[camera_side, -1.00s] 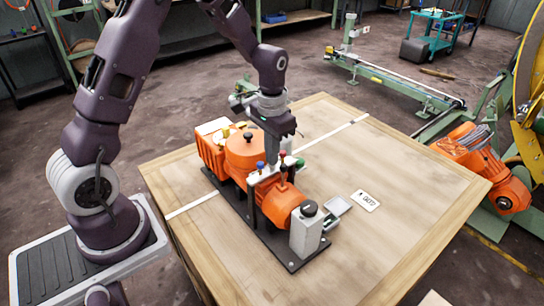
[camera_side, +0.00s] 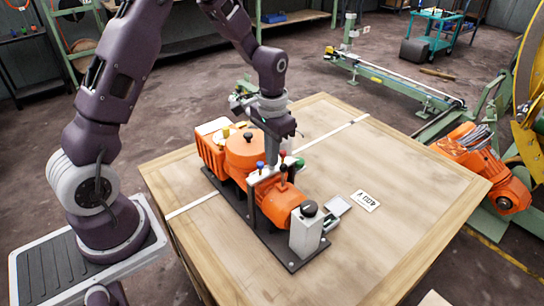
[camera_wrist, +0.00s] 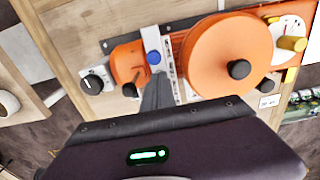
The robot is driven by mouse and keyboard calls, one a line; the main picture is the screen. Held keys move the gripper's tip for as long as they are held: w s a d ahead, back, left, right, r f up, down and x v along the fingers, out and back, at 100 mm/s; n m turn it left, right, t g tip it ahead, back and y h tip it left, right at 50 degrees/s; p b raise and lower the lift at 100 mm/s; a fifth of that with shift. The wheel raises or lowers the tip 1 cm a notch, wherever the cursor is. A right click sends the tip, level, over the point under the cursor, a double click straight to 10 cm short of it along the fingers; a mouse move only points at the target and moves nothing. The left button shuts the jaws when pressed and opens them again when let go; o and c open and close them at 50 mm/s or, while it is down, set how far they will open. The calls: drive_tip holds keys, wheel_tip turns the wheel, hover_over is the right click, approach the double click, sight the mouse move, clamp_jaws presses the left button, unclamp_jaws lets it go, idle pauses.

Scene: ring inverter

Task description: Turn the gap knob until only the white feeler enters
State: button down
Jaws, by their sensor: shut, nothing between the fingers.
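The orange machine (camera_side: 240,150) stands on a dark base plate on the wooden table. A black knob (camera_side: 309,208) tops the pale box at its near end; it also shows in the wrist view (camera_wrist: 92,83). I cannot tell for certain which knob is the gap knob. Blue-topped (camera_side: 260,165) and red-topped (camera_side: 283,154) pieces stand at the pale bracket mid-machine. A green one (camera_side: 299,162) is behind. I cannot make out the white feeler. My gripper (camera_side: 271,160) is shut and empty, pointing down beside the bracket; its fingers (camera_wrist: 158,98) partly cover the machine in the wrist view.
A small pale tray (camera_side: 337,206) and a printed card (camera_side: 365,201) lie nearby. The table's right part is bare.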

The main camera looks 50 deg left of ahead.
idle(0.5)
wheel_tip(320, 180, up, 7)
idle(0.6)
drive_tip(key=s+d+r+t, duration=0.25)
drive_tip(key=s+r, duration=0.35)
drive_tip(key=r, duration=0.3)
drive_tip(key=s+d+r+t, duration=0.1)
drive_tip(key=s+d+r, duration=0.1)
drive_tip(key=s, duration=0.6)
drive_tip(key=s+d+r+t, duration=0.2)
drive_tip(key=s+d, duration=0.1)
drive_tip(key=s, duration=0.6)
drive_tip(key=shift+s+r, duration=0.2)
